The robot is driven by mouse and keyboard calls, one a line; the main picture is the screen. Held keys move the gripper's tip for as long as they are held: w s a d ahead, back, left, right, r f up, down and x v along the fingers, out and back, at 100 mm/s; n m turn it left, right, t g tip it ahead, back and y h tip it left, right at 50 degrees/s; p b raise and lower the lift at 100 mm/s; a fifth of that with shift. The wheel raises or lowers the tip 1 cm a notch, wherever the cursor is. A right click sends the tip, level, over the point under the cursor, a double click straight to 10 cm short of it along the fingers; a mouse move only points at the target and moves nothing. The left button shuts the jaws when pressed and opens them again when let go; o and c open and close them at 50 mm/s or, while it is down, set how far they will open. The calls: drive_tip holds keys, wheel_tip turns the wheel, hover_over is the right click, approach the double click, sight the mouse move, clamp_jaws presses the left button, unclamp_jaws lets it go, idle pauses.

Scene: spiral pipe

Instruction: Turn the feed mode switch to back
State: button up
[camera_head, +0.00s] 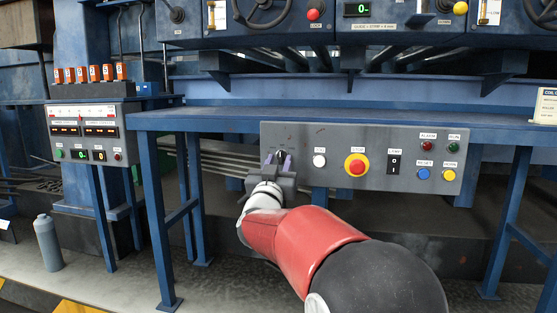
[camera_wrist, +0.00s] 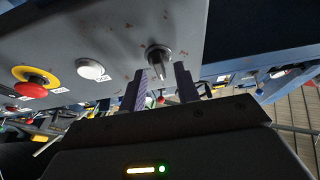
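My gripper (camera_head: 277,160) is at the left end of the panel in the head view and hides the switch there. In the wrist view my gripper (camera_wrist: 161,72) has its two dark fingers apart, one on each side of the knob's lower part. Gaps seem to show between fingers and knob; contact cannot be told.
The same panel holds a white button (camera_head: 319,160), a red-and-yellow stop button (camera_head: 357,165), a black rocker switch (camera_head: 394,164), a blue button (camera_head: 424,174) and a yellow button (camera_head: 449,175). A grey bottle (camera_head: 48,243) stands on the floor at left.

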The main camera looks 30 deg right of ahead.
drive_tip(key=shift+w+d+r, duration=0.25)
drive_tip(key=shift+w+d, duration=0.15)
drive_tip(key=shift+w, duration=0.15)
drive_tip(key=c, duration=0.6)
drive_tip(key=shift+c, duration=0.2)
drive_tip(key=shift+n+y, duration=0.3)
drive_tip(key=shift+n, duration=0.2)
drive_tip(key=n+y, duration=0.1)
drive_tip(key=n, duration=0.2)
drive_tip(key=n+t+y+b, duration=0.1)
drive_tip(key=n+y, duration=0.1)
drive_tip(key=n, duration=0.1)
drive_tip(key=shift+s+n+t, duration=0.1)
drive_tip(key=shift+n+t, duration=0.2)
drive_tip(key=shift+n+y+b, duration=0.15)
drive_tip(key=shift+n+y, duration=0.55)
drive_tip(key=shift+n, duration=0.85)
drive_tip(key=shift+n+y+b, duration=0.15)
drive_tip(key=shift+n+y, duration=0.55)
drive_tip(key=shift+n, duration=0.85)
